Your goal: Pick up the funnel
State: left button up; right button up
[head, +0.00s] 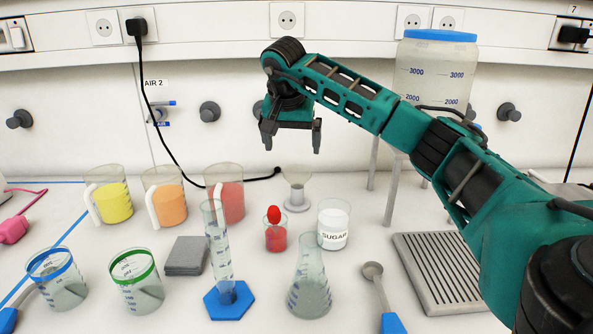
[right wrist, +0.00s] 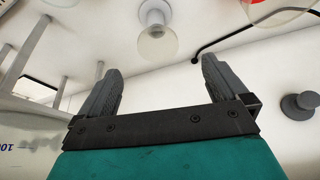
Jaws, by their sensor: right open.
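The funnel (head: 297,187) stands on the bench behind the sugar beaker, a clear bowl above a pale round base. In the right wrist view, the funnel (right wrist: 158,42) shows at the top, beyond and between the fingertips. My right gripper (head: 290,145) is open and empty, with its fingers pointing down, above the bench and apart from the funnel. Its two grey fingers also show spread in the right wrist view (right wrist: 155,78). My left gripper is not in view.
The sugar beaker (head: 333,226), a small red bottle (head: 275,236) and a graduated cylinder (head: 219,252) stand in front of the funnel. A red-filled beaker (head: 226,197) is to its left. A large container (head: 436,75) on a legged stand is at the right. A black cable (head: 165,125) hangs behind.

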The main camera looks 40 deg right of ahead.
aim_at(297, 171)
jog(key=x, duration=0.7)
jog(key=shift+d+f, duration=0.1)
jog(key=shift+d+b+x, duration=0.1)
jog(key=shift+b+x, duration=0.05)
jog(key=shift+x, duration=1.25)
jog(key=shift+d+b+x, duration=0.15)
jog(key=shift+x, duration=1.2)
jog(key=shift+s, duration=0.1)
jog(key=c, duration=1)
